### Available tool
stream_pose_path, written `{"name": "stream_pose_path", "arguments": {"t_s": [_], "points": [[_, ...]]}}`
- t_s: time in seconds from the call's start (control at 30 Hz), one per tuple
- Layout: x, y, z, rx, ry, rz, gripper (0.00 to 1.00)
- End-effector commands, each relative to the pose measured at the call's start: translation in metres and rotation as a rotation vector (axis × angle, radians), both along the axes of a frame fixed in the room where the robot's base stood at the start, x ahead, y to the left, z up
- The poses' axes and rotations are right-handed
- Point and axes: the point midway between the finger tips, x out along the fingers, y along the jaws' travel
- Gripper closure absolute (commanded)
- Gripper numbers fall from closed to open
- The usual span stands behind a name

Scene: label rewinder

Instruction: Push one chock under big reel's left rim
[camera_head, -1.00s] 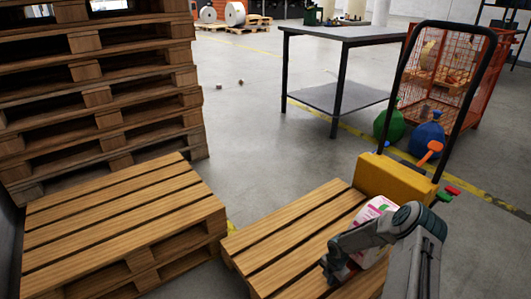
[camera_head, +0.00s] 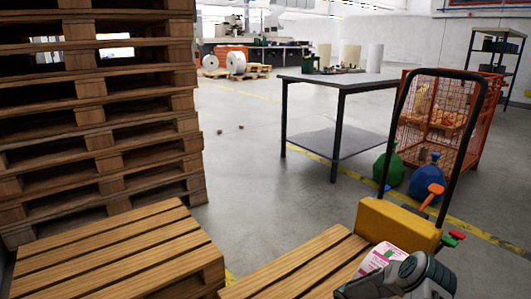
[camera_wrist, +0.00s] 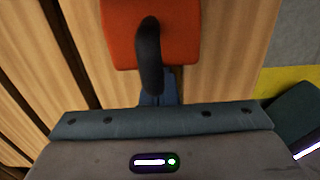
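Two small reddish-brown blocks, possibly chocks, lie on the open floor: one on the left (camera_head: 219,132) and one on the right (camera_head: 241,127). Far behind them are two white reels, a smaller one on the left (camera_head: 210,62) and a larger one on the right (camera_head: 236,62); their rims are too small to make out. My arm shows at the bottom right of the head view, its gripper not clear there. In the wrist view, an orange-red block (camera_wrist: 184,25) with a dark curved piece (camera_wrist: 148,55) before it is over wooden boards. I cannot tell whether it is gripped.
Stacked pallets (camera_head: 100,130) stand on the left and a low pallet (camera_head: 120,255) in front. A yellow pallet truck (camera_head: 398,224) with a black handle bar is at the right. A grey table (camera_head: 340,80) and an orange mesh cage (camera_head: 468,130) stand beyond.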

Motion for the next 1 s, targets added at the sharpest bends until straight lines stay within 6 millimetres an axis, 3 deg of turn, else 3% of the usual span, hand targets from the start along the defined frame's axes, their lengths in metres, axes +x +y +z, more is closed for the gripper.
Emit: {"name": "stream_pose_path", "arguments": {"t_s": [0.4, 0.67, 1.0], "points": [[-0.018, 0.030, 0.017, 0.002, 0.002, 0.010, 1.00], [-0.022, 0.033, 0.021, 0.003, 0.002, 0.006, 1.00], [-0.022, 0.033, 0.052, 0.004, 0.002, 0.006, 1.00]]}}
